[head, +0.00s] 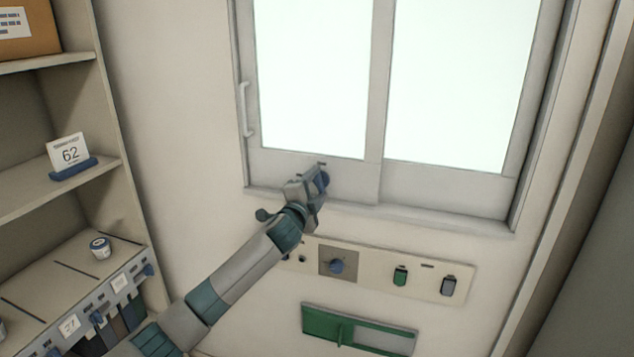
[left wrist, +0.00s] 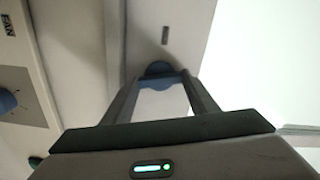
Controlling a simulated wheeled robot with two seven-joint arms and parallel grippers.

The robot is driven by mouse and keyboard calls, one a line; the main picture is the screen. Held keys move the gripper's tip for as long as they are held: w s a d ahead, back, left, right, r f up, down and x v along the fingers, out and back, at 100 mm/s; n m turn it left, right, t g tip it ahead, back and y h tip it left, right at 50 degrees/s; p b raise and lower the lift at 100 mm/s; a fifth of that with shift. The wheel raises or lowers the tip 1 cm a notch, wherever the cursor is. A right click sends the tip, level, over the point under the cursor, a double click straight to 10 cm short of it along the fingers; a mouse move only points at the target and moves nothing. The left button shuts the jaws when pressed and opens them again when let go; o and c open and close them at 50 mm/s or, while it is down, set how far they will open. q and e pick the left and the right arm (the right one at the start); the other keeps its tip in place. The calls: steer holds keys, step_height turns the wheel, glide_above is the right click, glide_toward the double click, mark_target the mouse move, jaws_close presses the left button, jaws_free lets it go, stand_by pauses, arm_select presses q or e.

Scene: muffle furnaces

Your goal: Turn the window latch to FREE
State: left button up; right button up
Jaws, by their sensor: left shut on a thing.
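The window latch is a round blue knob (head: 324,179) on the lower frame of the sliding window (head: 310,80). In the left wrist view the blue knob (left wrist: 158,69) sits between the fingertips. My left gripper (head: 319,184) reaches it from below left and is shut on it. The fingers hide much of the knob, so I cannot read which way it points. A small dark mark (left wrist: 165,35) shows on the frame just beyond the knob. My right gripper is in neither view.
Below the sill, a wall panel (head: 375,279) carries another blue knob (head: 337,266), a green switch (head: 400,276) and a grey switch (head: 449,286). Under it is a green slider plate (head: 322,325). Shelves (head: 60,185) stand at the left. A white window handle (head: 246,110) is upper left.

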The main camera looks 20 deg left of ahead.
arm_select(q)
steer(key=shift+m+p, duration=0.5)
steer(key=shift+m, duration=1)
steer(key=shift+f, duration=0.1)
steer(key=o, duration=1)
steer(key=shift+o, duration=0.2)
steer(key=shift+s, duration=0.15)
steer(key=s+b, duration=0.5)
steer(key=s, duration=1.2)
steer(key=shift+a, duration=0.3)
